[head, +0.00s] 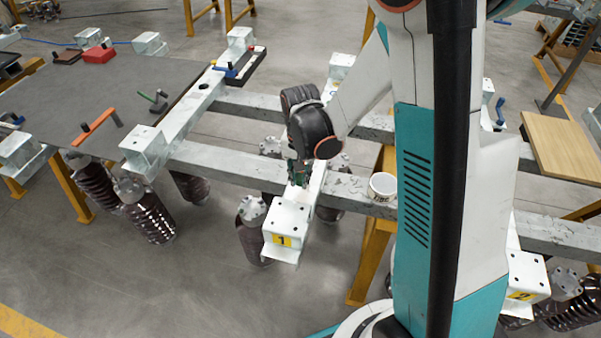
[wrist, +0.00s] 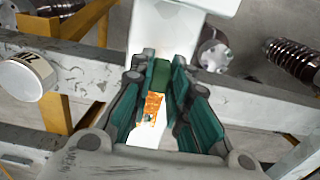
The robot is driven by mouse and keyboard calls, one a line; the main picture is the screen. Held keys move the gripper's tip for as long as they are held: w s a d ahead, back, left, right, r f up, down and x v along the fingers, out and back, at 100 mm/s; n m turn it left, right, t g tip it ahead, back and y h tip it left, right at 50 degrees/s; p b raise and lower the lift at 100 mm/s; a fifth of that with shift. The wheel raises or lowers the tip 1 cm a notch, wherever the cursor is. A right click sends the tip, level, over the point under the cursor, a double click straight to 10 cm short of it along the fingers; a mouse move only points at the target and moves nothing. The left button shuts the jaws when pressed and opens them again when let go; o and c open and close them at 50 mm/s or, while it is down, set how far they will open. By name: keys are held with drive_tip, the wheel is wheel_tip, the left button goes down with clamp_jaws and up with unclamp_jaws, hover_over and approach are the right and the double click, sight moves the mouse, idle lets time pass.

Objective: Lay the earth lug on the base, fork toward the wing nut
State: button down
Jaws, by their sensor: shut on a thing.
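My gripper (head: 299,181) points down over a white steel base (head: 290,217) that carries a yellow label with the number 1. In the wrist view my gripper (wrist: 160,76) is shut on a small green piece, which I take for the earth lug (wrist: 160,75). An orange piece (wrist: 152,106) shows between the fingers, against the white surface; I cannot tell whether it belongs to the lug. The fork's direction is hidden by the fingers. I cannot make out the wing nut. Whether the lug touches the base cannot be told.
A white round tub (head: 382,187) stands on the grey beam (head: 235,169) right of my gripper. Dark ribbed insulators (head: 148,220) hang under the frame. A grey table (head: 90,95) with tools lies at the left. A wooden board (head: 562,148) is at the right.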

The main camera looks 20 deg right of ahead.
sight(300, 194)
drive_tip(key=shift+f+b, duration=1.75)
drive_tip(key=shift+f, duration=0.75)
drive_tip(key=shift+f, duration=0.2)
drive_tip(key=c, duration=1.4)
unclamp_jaws()
drive_tip(key=shift+c, duration=0.2)
